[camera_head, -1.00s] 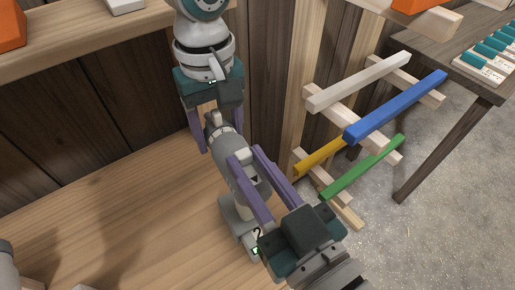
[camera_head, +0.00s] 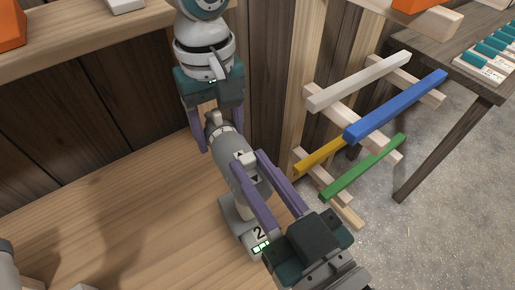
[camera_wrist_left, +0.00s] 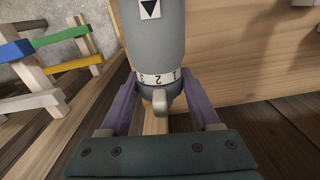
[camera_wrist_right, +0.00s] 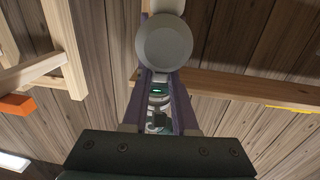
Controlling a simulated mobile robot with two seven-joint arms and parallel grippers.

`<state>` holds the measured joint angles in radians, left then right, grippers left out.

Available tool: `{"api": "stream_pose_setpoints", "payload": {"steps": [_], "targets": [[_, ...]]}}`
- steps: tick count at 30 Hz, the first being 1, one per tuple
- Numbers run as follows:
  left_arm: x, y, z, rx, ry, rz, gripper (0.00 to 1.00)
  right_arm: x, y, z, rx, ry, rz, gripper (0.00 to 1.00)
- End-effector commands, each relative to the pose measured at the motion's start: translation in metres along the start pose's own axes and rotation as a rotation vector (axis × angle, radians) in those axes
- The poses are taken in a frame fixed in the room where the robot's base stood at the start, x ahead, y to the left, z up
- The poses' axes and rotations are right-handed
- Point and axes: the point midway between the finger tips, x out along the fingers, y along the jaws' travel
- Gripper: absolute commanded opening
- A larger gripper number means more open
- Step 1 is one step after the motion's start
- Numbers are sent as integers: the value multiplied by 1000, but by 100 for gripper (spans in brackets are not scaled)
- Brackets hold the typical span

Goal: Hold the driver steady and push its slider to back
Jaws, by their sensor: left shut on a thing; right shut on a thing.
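The driver (camera_head: 227,158) is a grey power tool held above the wooden counter, its handle down to a base (camera_head: 257,239) with a "2" and green lights. My left gripper (camera_head: 216,132) is shut on its nose end; the left wrist view shows the numbered ring (camera_wrist_left: 159,78) between the fingers. My right gripper (camera_head: 251,171) is shut with its fingers on both sides of the driver's rear top, at a pale block with dark arrow marks, seemingly the slider (camera_head: 242,159). The right wrist view shows the driver's round grey rear end (camera_wrist_right: 164,44). The slider's exact position is unclear.
A rack with coloured bars (camera_head: 395,105) stands to the right of the wooden post. A shelf (camera_head: 80,40) runs along the back wall with an orange item (camera_head: 10,25). A dark table (camera_head: 440,55) is at the upper right.

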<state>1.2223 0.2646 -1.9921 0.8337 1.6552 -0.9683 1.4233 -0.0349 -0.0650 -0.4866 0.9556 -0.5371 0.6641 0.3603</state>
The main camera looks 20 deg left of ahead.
Motion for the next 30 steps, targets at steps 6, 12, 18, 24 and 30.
{"api": "stream_pose_setpoints", "payload": {"steps": [6,12,18,24,30], "targets": [[0,0,-1,-1,2,-1,0,-13,0,1,1,-3,1,0],[0,-1,-3,-2,6,-1,0,-13,0,1,1,-3,0,28],[0,-1,-3,-2,6,-1,0,-13,0,1,1,-2,0,50],[0,-1,-2,-1,5,-1,0,-13,0,0,1,-1,0,57],[0,-1,-2,0,4,-1,0,-18,0,1,0,-2,0,57]]}}
